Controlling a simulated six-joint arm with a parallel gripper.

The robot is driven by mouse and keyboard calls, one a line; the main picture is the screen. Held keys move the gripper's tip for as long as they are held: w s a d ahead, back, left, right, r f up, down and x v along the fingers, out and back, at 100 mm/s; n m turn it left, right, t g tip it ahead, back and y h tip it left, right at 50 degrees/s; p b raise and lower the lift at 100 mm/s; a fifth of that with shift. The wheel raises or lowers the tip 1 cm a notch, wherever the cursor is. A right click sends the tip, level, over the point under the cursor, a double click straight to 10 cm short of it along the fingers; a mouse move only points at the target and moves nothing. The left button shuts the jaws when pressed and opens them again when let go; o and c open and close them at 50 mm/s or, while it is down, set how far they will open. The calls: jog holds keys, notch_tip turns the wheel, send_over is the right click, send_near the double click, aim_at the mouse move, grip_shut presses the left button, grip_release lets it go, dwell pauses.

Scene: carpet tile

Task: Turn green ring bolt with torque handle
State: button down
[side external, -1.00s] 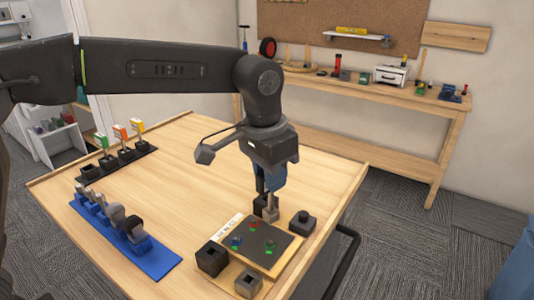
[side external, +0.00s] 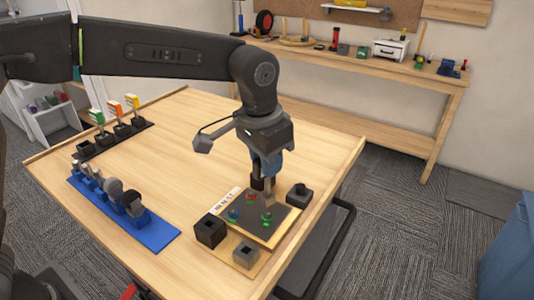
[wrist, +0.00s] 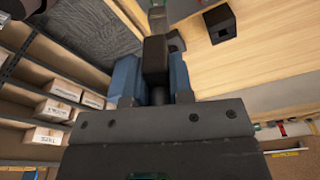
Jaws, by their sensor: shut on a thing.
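My gripper (side external: 267,178) is shut on the torque handle (side external: 267,202), a greyish tool pointing down. In the wrist view, its dark body (wrist: 155,55) sits between my blue fingers. The handle's lower end is over the green ring bolt (side external: 267,219), at the right of the dark board (side external: 251,216). I cannot tell whether the handle is seated on the bolt, as it partly hides it. A red ring bolt (side external: 250,197) is at the back of the board and a blue one (side external: 233,213) at the left.
Black holders (side external: 210,231) (side external: 299,194) stand left and right of the board, and a grey one (side external: 245,253) in front. A blue tool rack (side external: 150,240) and a row of tagged black blocks (side external: 105,141) lie to the left. The table's middle is clear.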

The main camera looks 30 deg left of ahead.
aim_at(267, 193)
jog(key=shift+f, duration=2.15)
jog(key=m, duration=0.5)
jog(key=shift+h, duration=0.3)
jog(key=m, duration=0.5)
jog(key=shift+w+g, duration=0.1)
jog(key=shift+g, duration=0.3)
jog(key=shift+n, duration=0.6)
jog(key=shift+r, duration=2.3)
